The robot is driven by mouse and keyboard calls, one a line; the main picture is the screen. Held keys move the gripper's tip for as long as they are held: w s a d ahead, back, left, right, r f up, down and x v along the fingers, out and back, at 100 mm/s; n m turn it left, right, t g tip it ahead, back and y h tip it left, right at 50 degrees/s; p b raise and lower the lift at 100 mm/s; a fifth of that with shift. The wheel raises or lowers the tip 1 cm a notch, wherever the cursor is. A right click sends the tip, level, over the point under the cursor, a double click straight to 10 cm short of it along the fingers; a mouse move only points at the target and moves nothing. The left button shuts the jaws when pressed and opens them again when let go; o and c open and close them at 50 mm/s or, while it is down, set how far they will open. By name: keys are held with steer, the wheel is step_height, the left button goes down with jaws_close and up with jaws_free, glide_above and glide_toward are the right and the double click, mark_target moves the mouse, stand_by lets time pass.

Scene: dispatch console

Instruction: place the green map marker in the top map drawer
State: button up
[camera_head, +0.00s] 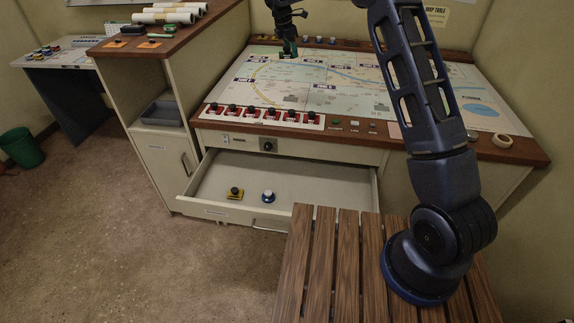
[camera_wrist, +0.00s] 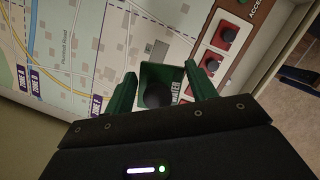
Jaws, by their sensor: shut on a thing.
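My gripper (camera_head: 289,50) is over the back left part of the map table (camera_head: 440,75). In the wrist view its two fingers (camera_wrist: 161,88) are closed on the sides of the green map marker (camera_wrist: 176,74), a green block with a black knob and a partly hidden label. In the head view the marker is too small to tell from the fingertips. A drawer (camera_head: 325,190) below the table front stands pulled open.
A row of red markers with black knobs (camera_head: 265,113) lines the table's front left edge. A tape roll (camera_head: 502,141) lies at the right. A cabinet with a grey tray (camera_head: 163,114) stands left of the drawer. A slatted wooden surface (camera_head: 320,260) is in front.

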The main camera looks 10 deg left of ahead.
steer(key=v, duration=0.3)
steer(key=shift+d+r, duration=0.2)
steer(key=shift+d, duration=0.15)
steer(key=s+d+r+m, duration=0.1)
steer(key=s+d+r, duration=0.15)
steer(key=s, duration=1.35)
steer(key=m, duration=0.2)
glide_above(310, 202)
steer(key=s, duration=0.3)
steer(key=f, duration=0.2)
steer(key=shift+d+f+g, duration=0.25)
steer(key=shift+f+g, duration=0.15)
step_height(310, 202, down, 31)
steer(key=shift+a+r, duration=0.1)
steer(key=shift+r, duration=0.1)
steer(key=a+x, duration=0.1)
steer(key=x, duration=0.6)
steer(key=s+a+x, duration=0.1)
steer(key=a+x, duration=0.1)
steer(key=x, duration=0.4)
steer(key=a+f+x, duration=0.1)
steer(key=x, duration=0.6)
steer(key=shift+s+a+f, duration=0.25)
steer(key=shift+f, duration=0.15)
steer(key=shift+f, duration=0.1)
steer(key=o, duration=1)
